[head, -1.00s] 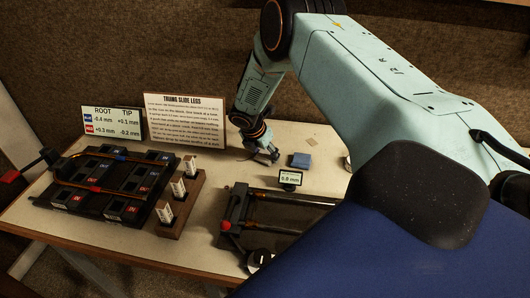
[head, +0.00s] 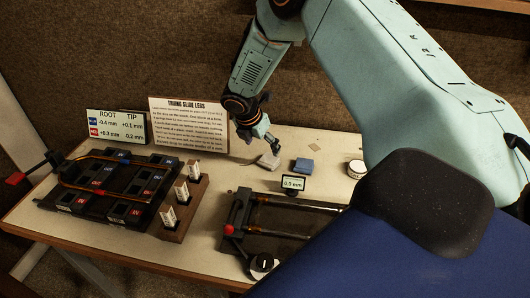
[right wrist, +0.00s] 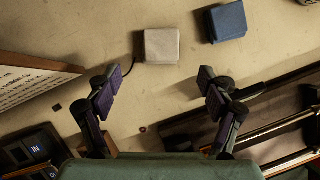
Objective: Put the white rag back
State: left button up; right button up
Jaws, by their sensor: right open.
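The white rag (head: 268,161), a small pale folded square, lies flat on the table left of a folded blue cloth (head: 303,165). In the right wrist view, the white rag (right wrist: 161,46) lies beyond my fingertips, apart from them, with the blue cloth (right wrist: 227,22) to its right. My right gripper (right wrist: 162,80) is open with nothing between its fingers. In the head view, my right gripper (head: 274,146) is above and close to the white rag. My left gripper is not in view.
A text board (head: 188,124) and a gauge card (head: 117,125) stand at the back. A black slide fixture (head: 115,185) and a wooden block with white pieces (head: 184,208) are at left. A small display (head: 292,184) and rail fixture (head: 238,210) stand in front. A round tin (head: 356,169) is at right.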

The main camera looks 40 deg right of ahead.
jog(key=shift+v, duration=2.15)
jog(key=shift+o, duration=0.3)
